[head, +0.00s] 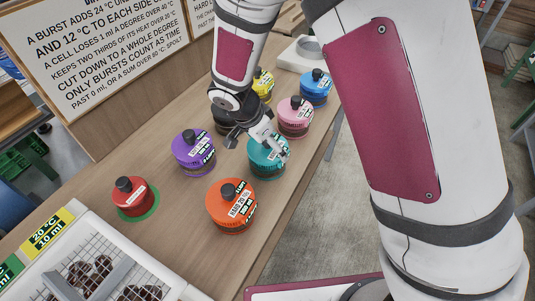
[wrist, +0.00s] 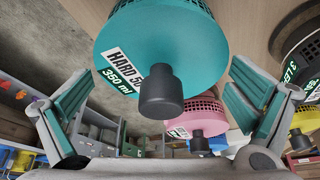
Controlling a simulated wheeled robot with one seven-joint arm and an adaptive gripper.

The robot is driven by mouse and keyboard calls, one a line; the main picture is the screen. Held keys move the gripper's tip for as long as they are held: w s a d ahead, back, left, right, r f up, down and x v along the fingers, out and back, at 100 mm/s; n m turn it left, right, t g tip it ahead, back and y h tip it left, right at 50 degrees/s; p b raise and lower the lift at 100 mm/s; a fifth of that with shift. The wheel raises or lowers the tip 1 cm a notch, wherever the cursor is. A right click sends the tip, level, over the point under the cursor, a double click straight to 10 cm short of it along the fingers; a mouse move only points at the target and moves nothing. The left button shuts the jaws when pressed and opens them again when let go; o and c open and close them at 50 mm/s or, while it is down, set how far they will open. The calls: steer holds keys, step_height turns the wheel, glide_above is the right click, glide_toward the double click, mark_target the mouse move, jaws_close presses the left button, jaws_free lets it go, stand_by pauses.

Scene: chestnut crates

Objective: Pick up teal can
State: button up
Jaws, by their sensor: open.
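The teal can (head: 266,171) stands on the wooden table, partly hidden behind my gripper in the head view. In the wrist view the teal can (wrist: 165,50) is large and close, its black knob towards the camera and its label reading 350 ml. My gripper (head: 259,146) is over the can's top in the head view. In the wrist view my gripper (wrist: 160,75) is open, with one finger to the left of the can and one to the right. I see no clear contact between fingers and can.
Close by stand an orange can (head: 232,208), a purple can (head: 193,153) and a pink can (head: 294,120). A dark can (head: 224,124), a yellow can (head: 263,84) and a blue can (head: 314,90) are farther back. A red can (head: 134,200) is at the left, near a wire-topped tray (head: 60,262).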

mark_target(271, 149)
steer(key=x, duration=0.4)
steer(key=shift+a+f, duration=0.1)
steer(key=shift+a, duration=0.05)
steer(key=shift+c, duration=0.6)
steer(key=c, duration=1.3)
